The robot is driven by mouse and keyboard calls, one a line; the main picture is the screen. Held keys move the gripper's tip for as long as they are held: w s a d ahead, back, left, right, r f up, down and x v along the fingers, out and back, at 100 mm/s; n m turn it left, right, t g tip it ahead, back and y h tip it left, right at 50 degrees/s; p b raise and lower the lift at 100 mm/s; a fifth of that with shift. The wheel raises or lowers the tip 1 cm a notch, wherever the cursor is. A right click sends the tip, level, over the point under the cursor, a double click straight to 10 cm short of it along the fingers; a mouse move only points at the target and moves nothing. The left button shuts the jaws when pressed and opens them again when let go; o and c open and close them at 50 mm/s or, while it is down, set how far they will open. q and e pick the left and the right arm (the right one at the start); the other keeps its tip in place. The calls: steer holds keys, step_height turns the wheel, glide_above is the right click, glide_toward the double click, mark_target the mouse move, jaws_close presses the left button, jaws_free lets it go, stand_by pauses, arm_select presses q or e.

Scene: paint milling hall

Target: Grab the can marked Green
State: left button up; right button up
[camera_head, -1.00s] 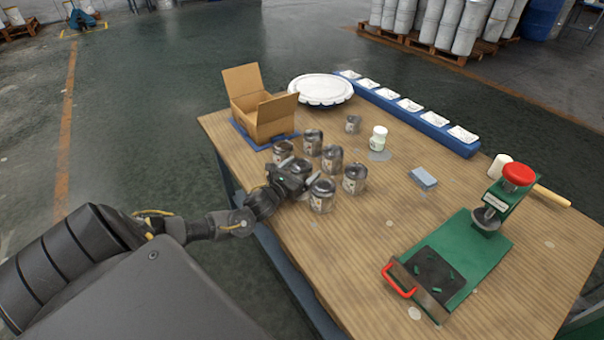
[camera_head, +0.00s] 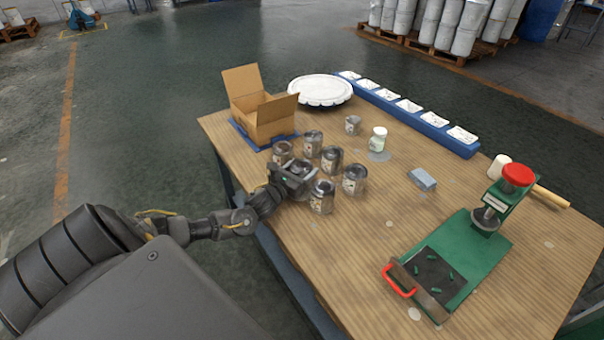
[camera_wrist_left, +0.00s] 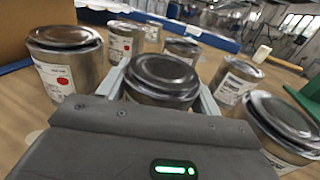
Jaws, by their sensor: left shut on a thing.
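My left gripper (camera_head: 299,178) is among a cluster of grey metal cans at the table's near left edge. In the left wrist view its two fingers (camera_wrist_left: 162,88) are shut on a can (camera_wrist_left: 164,76) with a dark lid. This can's label is hidden, so I cannot read its marking. Other cans stand close around it: one at left with a red-dotted label (camera_wrist_left: 68,62), one behind (camera_wrist_left: 124,42), one at right (camera_wrist_left: 235,80) and one at near right (camera_wrist_left: 285,122). Their label words are too small to read. My right gripper is out of view.
An open cardboard box (camera_head: 262,115) stands behind the cans. A white round plate (camera_head: 320,88), a blue rack of white trays (camera_head: 425,122), a white-capped jar (camera_head: 378,139), a blue block (camera_head: 422,179) and a green press (camera_head: 465,255) are also on the wooden table (camera_head: 400,225).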

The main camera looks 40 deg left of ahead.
arm_select(q)
steer(key=shift+r, duration=0.15)
steer(key=shift+r, duration=0.8)
steer(key=s+a+r+b, duration=0.1)
steer(key=s+a+r, duration=0.3)
steer(key=s+r, duration=0.7)
steer(key=shift+s+b, duration=0.4)
steer(key=shift+s, duration=0.8)
